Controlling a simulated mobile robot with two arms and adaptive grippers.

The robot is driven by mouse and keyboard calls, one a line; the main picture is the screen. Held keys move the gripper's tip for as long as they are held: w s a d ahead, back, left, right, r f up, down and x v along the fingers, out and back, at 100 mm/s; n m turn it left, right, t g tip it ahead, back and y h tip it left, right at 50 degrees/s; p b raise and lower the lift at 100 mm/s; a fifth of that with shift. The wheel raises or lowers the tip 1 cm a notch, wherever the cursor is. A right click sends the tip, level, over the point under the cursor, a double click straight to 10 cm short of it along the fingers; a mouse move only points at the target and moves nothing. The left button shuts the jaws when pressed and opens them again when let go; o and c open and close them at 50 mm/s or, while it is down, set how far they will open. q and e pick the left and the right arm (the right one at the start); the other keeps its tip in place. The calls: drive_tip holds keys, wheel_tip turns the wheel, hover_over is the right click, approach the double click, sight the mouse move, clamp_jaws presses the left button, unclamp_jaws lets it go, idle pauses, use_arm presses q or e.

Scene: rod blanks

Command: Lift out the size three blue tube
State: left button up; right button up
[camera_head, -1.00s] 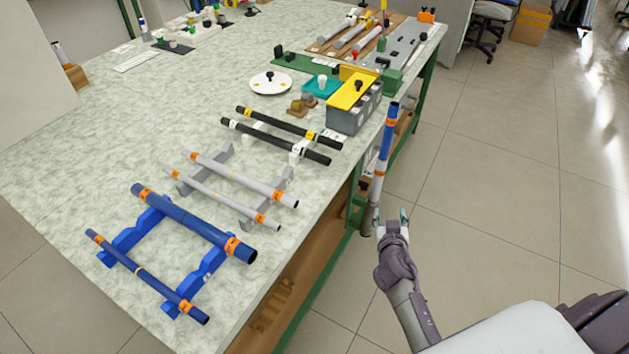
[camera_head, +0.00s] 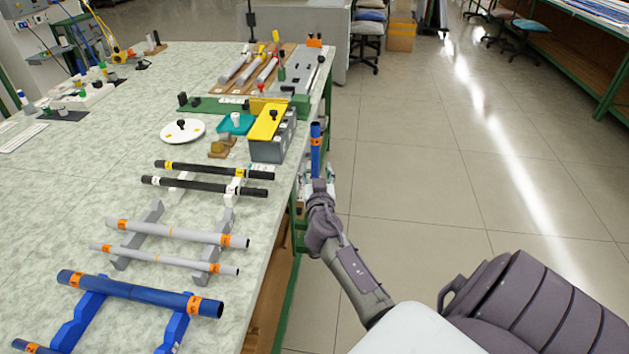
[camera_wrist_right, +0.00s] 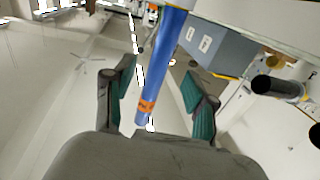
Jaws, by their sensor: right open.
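A blue tube (camera_head: 316,147) with an orange band near its top stands roughly upright beside the table's right edge. My right gripper (camera_head: 318,176) is at this tube and hides its lower part in the head view. In the right wrist view the blue tube (camera_wrist_right: 166,68), with an orange band near its lower end, runs between the spread fingers of my right gripper (camera_wrist_right: 160,75). The fingers are open, with gaps to the tube. I cannot read its size mark. Other blue tubes, one thick (camera_head: 140,292) and one thinner (camera_head: 33,347), lie on a blue rack (camera_head: 73,325). My left gripper is not in view.
Grey tubes (camera_head: 178,232) and black tubes (camera_head: 213,170) lie on racks on the table (camera_head: 60,190). A grey box with a yellow lid (camera_head: 268,122) stands close to the upright tube at the table edge. The floor (camera_head: 430,220) to the right is clear.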

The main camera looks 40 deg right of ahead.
sight(315, 163)
drive_tip(key=x, duration=0.5)
drive_tip(key=shift+d, duration=0.1)
drive_tip(key=c, duration=1)
